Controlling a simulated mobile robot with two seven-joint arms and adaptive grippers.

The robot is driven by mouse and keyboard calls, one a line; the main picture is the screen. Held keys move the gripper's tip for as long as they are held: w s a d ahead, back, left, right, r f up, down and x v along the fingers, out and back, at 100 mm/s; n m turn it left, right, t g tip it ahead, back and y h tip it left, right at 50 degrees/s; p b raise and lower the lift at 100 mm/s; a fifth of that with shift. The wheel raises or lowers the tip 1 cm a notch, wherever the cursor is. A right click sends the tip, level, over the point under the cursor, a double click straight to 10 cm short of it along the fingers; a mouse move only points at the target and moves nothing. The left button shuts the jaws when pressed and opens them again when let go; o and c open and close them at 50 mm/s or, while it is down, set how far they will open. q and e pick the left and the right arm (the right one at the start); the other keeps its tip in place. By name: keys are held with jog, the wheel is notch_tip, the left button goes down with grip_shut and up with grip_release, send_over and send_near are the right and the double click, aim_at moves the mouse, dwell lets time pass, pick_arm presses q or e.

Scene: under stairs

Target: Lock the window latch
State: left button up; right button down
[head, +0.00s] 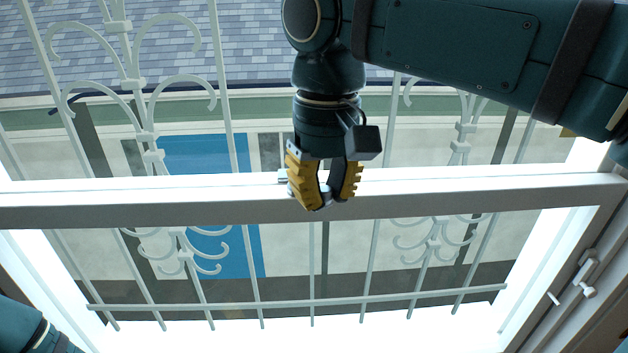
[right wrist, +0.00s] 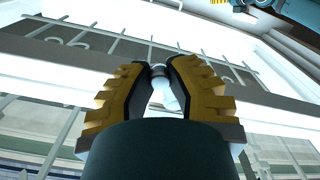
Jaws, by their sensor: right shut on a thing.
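The window latch (head: 326,190) is a small pale piece at the middle of the window's white horizontal rail (head: 450,200). My right gripper (head: 325,203) reaches down to it from above, and its yellow-padded fingers are closed on it. In the right wrist view the latch (right wrist: 160,72) shows as a small rounded silver-white end between the fingertips of the gripper (right wrist: 161,68). The fingers cover most of the latch, so I cannot tell its turn. My left gripper is out of view; only a bit of my left arm shows at the lower left of the head view.
A white ornamental grille (head: 148,135) stands behind the window. A side frame with a white handle (head: 586,270) is at the lower right. Outside are a blue panel (head: 205,155) and a shingled roof (head: 170,45).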

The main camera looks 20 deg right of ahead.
jog(key=d+n+p, duration=0.1)
jog(key=n, duration=0.1)
jog(key=w+d+n+p, duration=0.1)
jog(key=n, duration=0.2)
jog(key=w+d+n+p, duration=0.1)
jog(key=n, duration=0.2)
jog(key=shift+w+r, duration=0.1)
jog(key=shift+w, duration=0.05)
jog(key=shift+w+d+n+p, duration=0.25)
jog(key=shift+w+n+p, duration=0.25)
jog(key=shift+n, duration=0.6)
jog(key=c, duration=0.8)
grip_release()
jog(key=shift+w, duration=0.1)
jog(key=shift+c, duration=0.2)
